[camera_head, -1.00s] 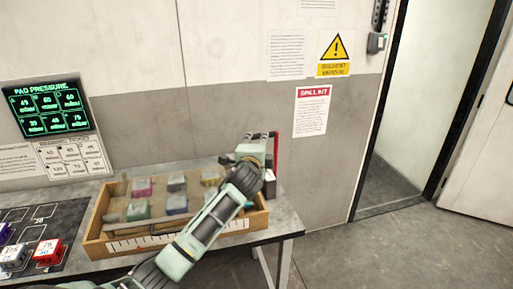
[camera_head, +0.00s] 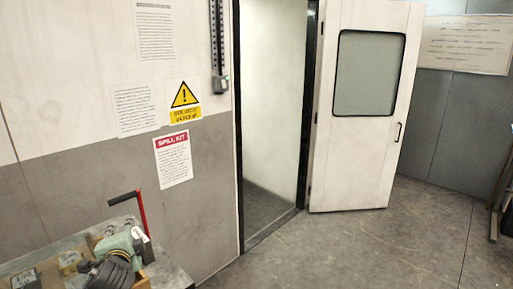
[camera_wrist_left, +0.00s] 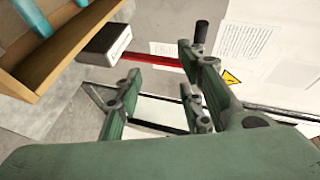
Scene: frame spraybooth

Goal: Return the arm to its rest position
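My left arm (camera_head: 112,272) shows at the lower left of the head view, over the wooden tray and beside the red upright bar; its fingers are not clear there. In the left wrist view my left gripper (camera_wrist_left: 160,88) has its fingers spread apart, with nothing held between them. A red bar (camera_wrist_left: 140,59) with a black grip (camera_wrist_left: 201,32) shows past the fingertips; I cannot tell how close it is. My right gripper is in neither view.
The wooden tray (camera_wrist_left: 75,68) and a dark box with a white side (camera_wrist_left: 105,43) lie near the gripper. The red bar (camera_head: 142,212) also stands at the table's end in the head view. An open door (camera_head: 370,150) and clear floor (camera_head: 350,245) lie to the right.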

